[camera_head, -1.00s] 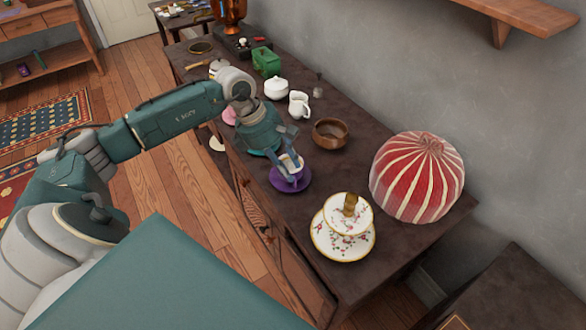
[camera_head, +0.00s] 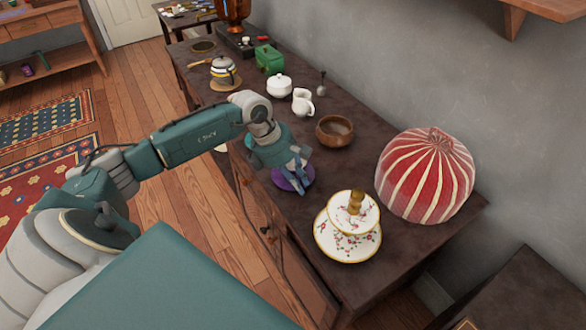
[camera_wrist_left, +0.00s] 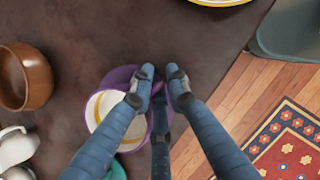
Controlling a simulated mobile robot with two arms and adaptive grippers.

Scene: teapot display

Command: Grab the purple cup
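In the left wrist view the cup (camera_wrist_left: 98,105), with a pale inside, gold rim and purple outer side, stands over the purple saucer (camera_wrist_left: 117,76). In the head view the saucer (camera_head: 281,181) lies on the dark sideboard, and my gripper mostly hides the cup. My left gripper (camera_head: 298,166) points down over the saucer. In the wrist view its blue fingers (camera_wrist_left: 163,74) have a narrow gap between their tips. One finger crosses in front of the cup's right side. Whether any finger touches the cup is unclear. My right gripper is out of view.
A two-tier floral stand (camera_head: 348,240) and a red-and-cream striped dome (camera_head: 427,175) stand nearer the front right. A wooden bowl (camera_head: 334,132), white jug (camera_head: 303,102) and white lidded pot (camera_head: 279,87) stand behind.

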